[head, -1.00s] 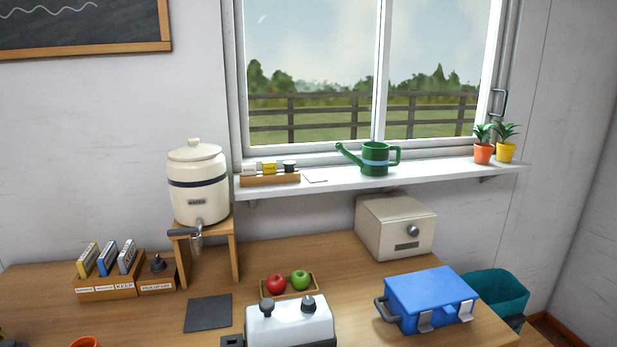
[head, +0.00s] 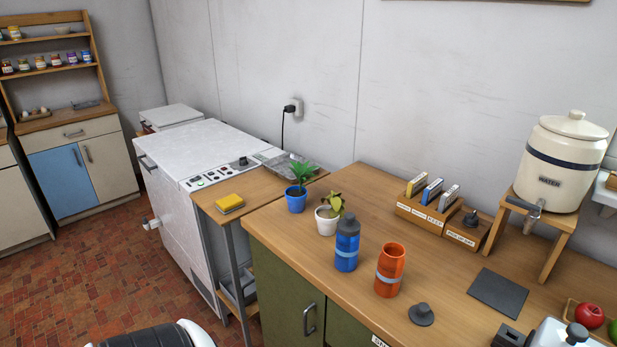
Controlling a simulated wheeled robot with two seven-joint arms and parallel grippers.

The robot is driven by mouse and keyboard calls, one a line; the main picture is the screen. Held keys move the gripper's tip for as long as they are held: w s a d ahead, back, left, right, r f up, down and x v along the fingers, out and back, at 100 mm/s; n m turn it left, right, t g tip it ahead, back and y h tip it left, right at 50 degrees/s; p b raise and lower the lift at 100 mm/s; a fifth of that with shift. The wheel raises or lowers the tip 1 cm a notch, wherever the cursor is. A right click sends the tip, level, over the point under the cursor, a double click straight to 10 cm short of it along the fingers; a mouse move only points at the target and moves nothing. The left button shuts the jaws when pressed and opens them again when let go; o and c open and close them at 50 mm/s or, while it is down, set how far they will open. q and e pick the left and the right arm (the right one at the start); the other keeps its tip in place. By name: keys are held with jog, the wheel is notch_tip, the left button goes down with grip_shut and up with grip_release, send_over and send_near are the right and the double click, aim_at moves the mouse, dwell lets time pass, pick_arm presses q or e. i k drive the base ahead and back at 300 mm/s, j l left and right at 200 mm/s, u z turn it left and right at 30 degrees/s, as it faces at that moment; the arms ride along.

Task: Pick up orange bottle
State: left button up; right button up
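The orange bottle (head: 390,270) stands upright and open-topped on the wooden counter (head: 450,262), with a pale band around its middle. A dark grey cap (head: 421,314) lies on the counter to its right and nearer me. A blue bottle (head: 347,246) with a dark cap on stands just left of the orange bottle, apart from it. A dark and white rounded shape at the bottom edge seems to be part of my own arm.
Potted plants (head: 327,220) (head: 296,200) stand left of the blue bottle. Behind are a wooden card holder (head: 420,212) and a water crock (head: 563,162) on a stand. A dark mat (head: 498,291) lies right of the orange bottle.

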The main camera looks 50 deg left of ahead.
aim_at(391, 260)
jog(key=u, duration=1.55)
